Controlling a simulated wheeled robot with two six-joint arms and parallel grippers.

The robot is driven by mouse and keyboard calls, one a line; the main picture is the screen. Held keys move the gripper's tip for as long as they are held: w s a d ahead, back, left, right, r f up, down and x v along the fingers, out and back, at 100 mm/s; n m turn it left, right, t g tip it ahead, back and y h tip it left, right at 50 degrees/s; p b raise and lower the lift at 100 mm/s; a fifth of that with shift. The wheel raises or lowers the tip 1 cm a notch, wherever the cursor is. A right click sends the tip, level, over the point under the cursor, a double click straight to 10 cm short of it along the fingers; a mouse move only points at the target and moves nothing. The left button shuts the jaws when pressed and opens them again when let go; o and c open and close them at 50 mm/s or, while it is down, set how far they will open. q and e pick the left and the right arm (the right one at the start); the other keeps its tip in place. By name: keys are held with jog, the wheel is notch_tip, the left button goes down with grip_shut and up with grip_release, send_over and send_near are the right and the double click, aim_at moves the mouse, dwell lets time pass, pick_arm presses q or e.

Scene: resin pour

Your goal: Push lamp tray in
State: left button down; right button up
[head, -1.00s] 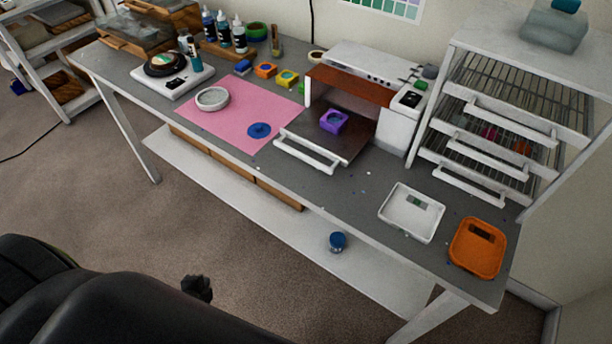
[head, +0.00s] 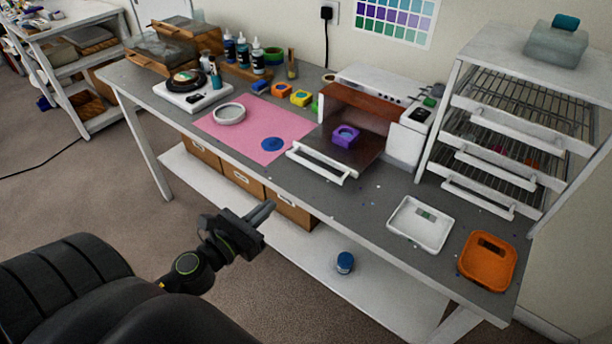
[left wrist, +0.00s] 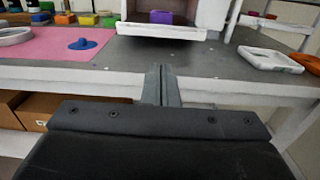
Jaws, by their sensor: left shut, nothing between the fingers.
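The lamp tray (head: 361,154) is pulled out of the front of the white lamp box (head: 404,143), with a white handle bar (head: 321,164) along its front edge. A purple mold (head: 345,136) stands on the tray. In the left wrist view the white handle bar (left wrist: 161,31) and the purple mold (left wrist: 161,17) show ahead. My left gripper (head: 268,208) is shut and empty, in front of the table's front edge and apart from the tray. My right gripper is not in view.
A pink mat (head: 246,128) with a white ring and blue disc lies left of the tray. A white tray (head: 420,224) and an orange tray (head: 487,261) lie to the right. A wire rack (head: 528,125) stands at the right. The grey bench before the tray is mostly clear.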

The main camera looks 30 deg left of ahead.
aim_at(338, 142)
pick_arm(q)
jog(key=w+p, duration=0.1)
jog(key=w, duration=0.3)
jog(key=w+p, duration=0.2)
jog(key=w, duration=0.2)
jog(key=w+d+p, duration=0.1)
jog(key=w+p, duration=0.1)
jog(key=w, duration=0.2)
jog(key=shift+w, duration=0.6)
jog(key=shift+w, duration=0.1)
jog(key=shift+w, duration=0.35)
jog(key=w, duration=0.4)
jog(key=w+b, duration=0.1)
jog(key=w, duration=0.3)
jog(key=w+d, duration=0.1)
jog(key=w, duration=0.4)
jog(key=shift+r, duration=0.3)
